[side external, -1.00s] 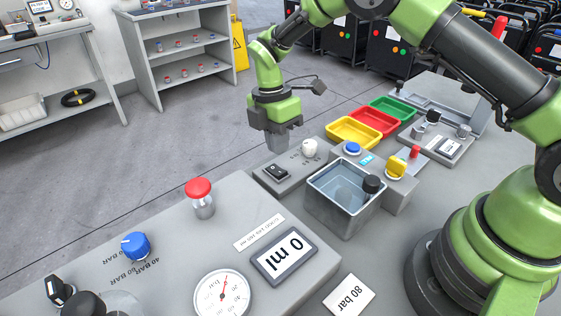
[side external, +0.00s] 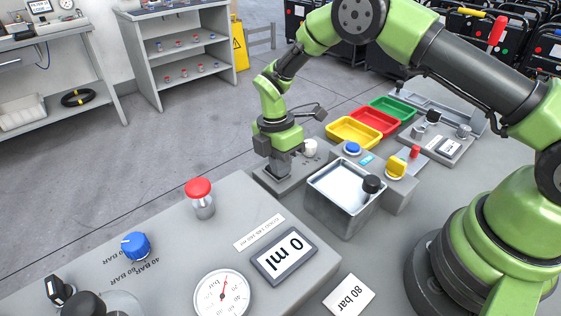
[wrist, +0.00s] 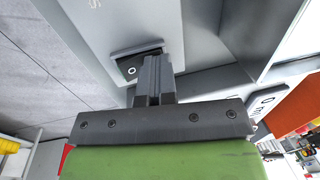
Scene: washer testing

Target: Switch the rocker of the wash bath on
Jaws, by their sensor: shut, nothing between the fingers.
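The black rocker (wrist: 132,68) shows in the wrist view, in a dark frame, with a white O mark on its visible end. My gripper (wrist: 155,62) is shut and empty, its fingertips right at the rocker and covering part of it. Whether they touch it I cannot tell. In the side view my gripper (side external: 280,174) points down over the grey switch box (side external: 294,187) and hides the rocker. The wash bath (side external: 328,208) is an open metal tank to the right of the box, with a pale, bright surface inside and a black knob (side external: 372,184) at its rim.
A white knob (side external: 310,147) stands close behind my gripper on the same box. A blue button (side external: 352,148) and a yellow knob (side external: 397,167) are behind the bath. Yellow, red and green trays (side external: 354,132) lie farther back. A red button (side external: 199,190) stands on the front panel.

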